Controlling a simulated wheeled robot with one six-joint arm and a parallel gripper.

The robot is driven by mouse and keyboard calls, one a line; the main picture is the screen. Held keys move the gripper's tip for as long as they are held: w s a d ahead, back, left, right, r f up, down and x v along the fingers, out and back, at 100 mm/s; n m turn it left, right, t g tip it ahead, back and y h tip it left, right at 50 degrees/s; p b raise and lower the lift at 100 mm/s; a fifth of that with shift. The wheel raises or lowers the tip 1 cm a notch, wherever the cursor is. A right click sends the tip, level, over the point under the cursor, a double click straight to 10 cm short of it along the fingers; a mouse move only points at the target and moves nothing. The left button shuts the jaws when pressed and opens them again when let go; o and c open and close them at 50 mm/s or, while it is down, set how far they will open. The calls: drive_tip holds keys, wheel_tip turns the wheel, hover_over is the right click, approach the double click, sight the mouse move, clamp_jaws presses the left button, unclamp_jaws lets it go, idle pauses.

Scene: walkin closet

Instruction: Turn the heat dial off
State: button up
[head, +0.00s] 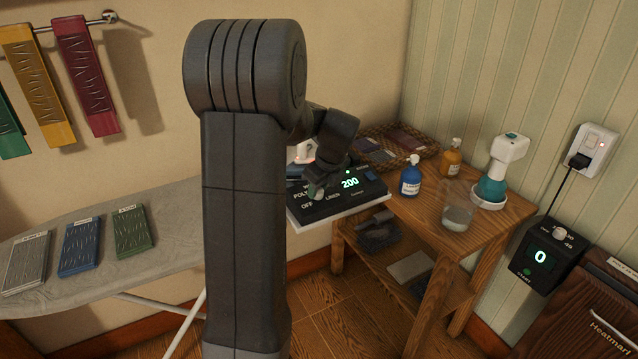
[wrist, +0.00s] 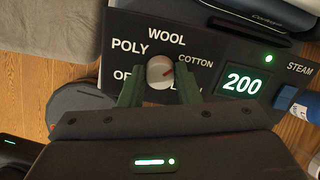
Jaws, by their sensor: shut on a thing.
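The heat dial (wrist: 160,69) is a round pale knob with a red mark on its right side, facing the COTTON side. Around it the black panel (wrist: 215,37) reads POLY, WOOL and COTTON; OFF and LINEN are partly covered by my fingers. A lit display (wrist: 243,84) on the panel shows 200. My gripper (wrist: 159,78) is shut on the dial, with one dark green finger on each side.
An ironing board (head: 175,215) with folded cloths stands at left. A wooden table (head: 415,222) at right holds a blue bottle (head: 410,180), an orange bottle (head: 450,160), a glass (head: 458,212) and a wicker basket (head: 425,143). A black timer box (head: 541,256) reads 0.

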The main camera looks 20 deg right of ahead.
drive_tip(key=n+p, duration=0.1)
drive_tip(key=n, duration=0.3)
drive_tip(key=shift+r+n, duration=0.1)
drive_tip(key=shift+n, duration=0.3)
drive_tip(key=n+p, duration=0.1)
drive_tip(key=n, duration=0.2)
drive_tip(key=shift+n+g+y, duration=0.3)
drive_tip(key=n, duration=0.3)
drive_tip(key=shift+n, duration=0.3)
drive_tip(key=n+g, duration=0.1)
drive_tip(key=n, duration=0.3)
drive_tip(key=shift+n, duration=0.3)
drive_tip(key=n, duration=0.8)
drive_tip(key=shift+g, duration=0.3)
drive_tip(key=n+b, duration=0.1)
drive_tip(key=n, duration=0.3)
drive_tip(key=shift+f+h, duration=0.2)
drive_tip(key=shift+h, duration=0.2)
drive_tip(key=shift+n, duration=1.8)
drive_tip(key=shift+b, duration=0.3)
